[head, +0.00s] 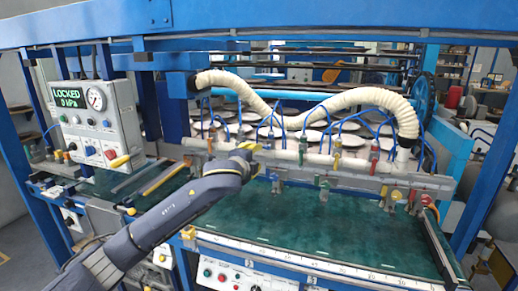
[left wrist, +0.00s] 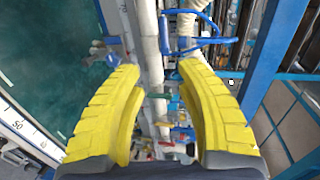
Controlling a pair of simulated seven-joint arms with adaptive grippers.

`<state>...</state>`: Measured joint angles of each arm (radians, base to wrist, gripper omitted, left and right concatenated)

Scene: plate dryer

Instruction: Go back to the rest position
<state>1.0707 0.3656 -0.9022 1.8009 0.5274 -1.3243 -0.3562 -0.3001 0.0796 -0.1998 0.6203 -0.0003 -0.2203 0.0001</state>
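My left gripper (head: 248,148) reaches in from the lower left in the head view, in front of the row of valves and above the green bed. Its yellow fingers show wide apart in the left wrist view (left wrist: 160,68), with nothing held between them. Beyond the fingers, a pale pipe and small coloured valve parts show. My right gripper is in neither view.
A control box (head: 97,125) with a gauge and a "LOCKED 0 kPa" display stands at left. A ribbed cream hose (head: 340,100) arches over the valve bar (head: 350,175). The green bed (head: 320,225) looks clear. Blue beams frame the machine above and at the sides.

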